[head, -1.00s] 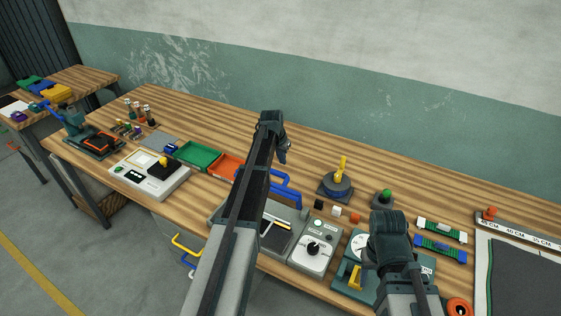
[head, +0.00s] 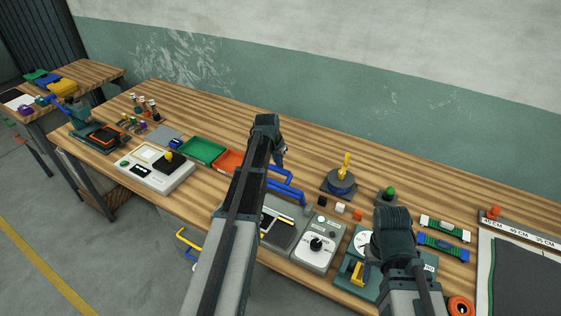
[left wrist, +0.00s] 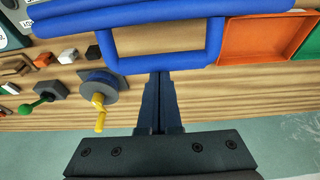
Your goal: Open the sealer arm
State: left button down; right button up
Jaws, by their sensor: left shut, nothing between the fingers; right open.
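The sealer has a grey body with a dial panel (head: 318,246) at the middle front of the bench in the head view. Its blue arm with a looped handle (head: 288,184) is partly hidden behind my left arm. In the left wrist view the blue arm and its U-shaped handle (left wrist: 160,64) cross the top. My left gripper (left wrist: 159,78) is shut and empty, its tips at the handle's outer bar; contact is unclear. It also shows in the head view (head: 281,158). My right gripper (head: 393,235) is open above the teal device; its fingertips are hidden.
A green tray (head: 201,150) and an orange tray (head: 228,162) stand left of the sealer. A blue spool with a yellow crank (head: 340,184) and small blocks (head: 341,208) stand to the right. The bench (head: 400,176) is clear towards the wall.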

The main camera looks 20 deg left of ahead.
pick_arm(q)
jog(key=shift+w, duration=0.15)
notch_tip(320, 180, up, 10)
jog(key=p, duration=0.9)
jog(key=shift+s+f, duration=0.25)
jog(key=shift+s, duration=0.1)
jog(key=s+d+f+g+b, duration=0.1)
jog(key=s+d+f+b, duration=0.15)
jog(key=d, duration=0.35)
jog(key=s+d+f+m+b, duration=0.1)
jog(key=s+d+f+b, duration=0.15)
jog(key=s+d, duration=0.2)
jog(key=s+d+f+g+b, duration=0.1)
jog(key=s+d+f+b, duration=0.15)
jog(key=d, duration=0.35)
jog(key=s+d+f+m+g+y+b, duration=0.1)
jog(key=s+d+f+b, duration=0.1)
jog(key=s+d, duration=0.4)
jog(key=s+d+f+g+b, duration=0.1)
jog(key=s+d+f+b, duration=0.2)
jog(key=s, duration=0.9)
jog(key=d+f, duration=0.2)
jog(key=d, duration=0.1)
jog(key=shift+m+y, duration=0.4)
